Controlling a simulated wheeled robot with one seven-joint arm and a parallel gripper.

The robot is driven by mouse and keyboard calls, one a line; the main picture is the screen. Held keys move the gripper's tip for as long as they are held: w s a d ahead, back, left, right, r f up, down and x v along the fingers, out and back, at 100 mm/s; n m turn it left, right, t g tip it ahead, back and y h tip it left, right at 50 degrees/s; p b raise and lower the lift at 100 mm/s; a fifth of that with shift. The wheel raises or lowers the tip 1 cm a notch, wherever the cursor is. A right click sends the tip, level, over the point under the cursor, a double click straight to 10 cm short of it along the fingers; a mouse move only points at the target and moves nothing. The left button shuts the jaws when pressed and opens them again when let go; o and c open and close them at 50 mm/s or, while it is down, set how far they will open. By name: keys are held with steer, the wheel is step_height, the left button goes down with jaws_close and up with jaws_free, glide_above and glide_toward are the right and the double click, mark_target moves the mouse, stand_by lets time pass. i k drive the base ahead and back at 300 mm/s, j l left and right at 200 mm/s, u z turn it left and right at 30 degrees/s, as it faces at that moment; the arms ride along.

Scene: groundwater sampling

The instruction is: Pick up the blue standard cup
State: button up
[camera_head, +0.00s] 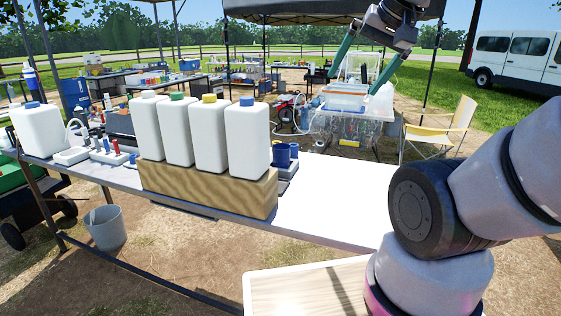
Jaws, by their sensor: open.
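Two small blue cups stand on the long white table, just right of the white jugs: a nearer one (281,155) and another (294,150) right beside it. They rest on or by a low grey holder. I cannot tell which is the standard cup. My gripper (353,78) is high at the upper right, with its two green fingers spread apart and nothing between them. In the picture it is above and to the right of the cups, well clear of them.
Several white jugs with coloured caps, such as the blue-capped one (247,140), stand on or beside a wooden block (205,186) left of the cups. The table's right part (335,205) is bare. A wooden-topped surface (300,293) is in front. A folding chair (443,128) stands behind.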

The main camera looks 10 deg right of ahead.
mark_target(282, 152)
steer(key=i+j+z, duration=0.1)
steer(key=i+j, duration=0.25)
steer(key=j, duration=0.3)
steer(key=i+j+z, duration=0.15)
steer(key=j, duration=0.2)
steer(key=i+j, duration=0.15)
steer(key=j, duration=0.2)
steer(key=i+j+z, duration=0.15)
steer(key=j, duration=0.2)
steer(key=i+j, duration=0.15)
steer(key=j, duration=0.2)
steer(key=z, duration=0.05)
